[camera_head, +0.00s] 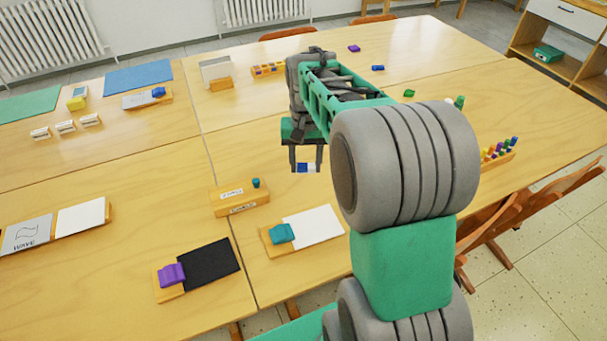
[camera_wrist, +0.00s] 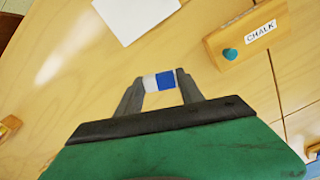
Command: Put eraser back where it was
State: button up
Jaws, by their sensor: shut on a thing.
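The eraser (camera_head: 306,168) is a small block, part blue and part white. My gripper (camera_head: 306,165) is shut on it and holds it over the middle table, behind and to the right of the chalk box. The eraser also shows in the wrist view (camera_wrist: 159,81), between the two dark fingertips. In the head view I cannot tell how high it is above the table. The chalk box (camera_wrist: 248,32) is a wooden block with a CHALK label and a teal knob, to the right of my gripper in the wrist view.
A white sheet with a teal object (camera_head: 282,233) and a black sheet (camera_head: 208,264) with a purple object (camera_head: 172,275) lie near the front. Several white blocks (camera_head: 65,127) stand at left. A marker holder (camera_head: 498,155) is at right. Bare table lies around the eraser.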

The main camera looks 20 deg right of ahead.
send_over(303, 181)
jog(key=f, duration=0.5)
jog(key=shift+s+f, duration=0.2)
jog(key=shift+f, duration=0.15)
jog(key=shift+w+f, duration=0.1)
jog(key=shift+f, duration=1.5)
jog(key=shift+f, duration=0.1)
jog(key=o, duration=1.2)
